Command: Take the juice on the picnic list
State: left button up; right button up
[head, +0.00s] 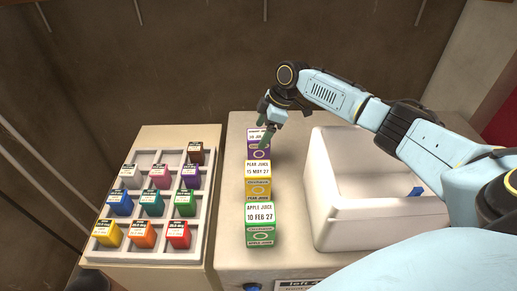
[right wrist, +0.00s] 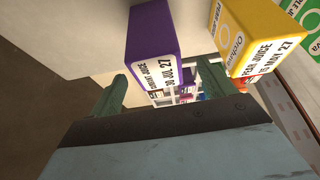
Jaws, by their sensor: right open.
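Three juice cartons stand in a row on the pale counter. The purple carton (head: 258,153) is at the back, the yellow pear juice (head: 258,187), dated 15 MAY 27, in the middle, and the green apple juice (head: 261,225), dated 10 FEB 27, in front. My right gripper (head: 266,132) is open at the purple carton and partly covers it. In the right wrist view the purple carton (right wrist: 152,35) lies between and beyond the two fingers (right wrist: 163,72); I cannot tell whether they touch it. The yellow carton (right wrist: 252,35) is just outside the right finger. My left gripper is out of view.
A white open bin (head: 328,215) stands right of the cartons, with a small blue item (head: 416,191) at its right side. A grey tray (head: 208,215) of several coloured small boxes is on the left. A partly cut-off printed label (head: 290,286) is at the front edge.

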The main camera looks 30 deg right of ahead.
aim_at(259, 134)
jog(key=x, duration=0.4)
jog(key=shift+w+a+f, duration=0.1)
jog(key=shift+w+f, duration=0.15)
jog(key=shift+w, duration=0.05)
jog(key=shift+r, duration=0.1)
jog(key=c, duration=1.4)
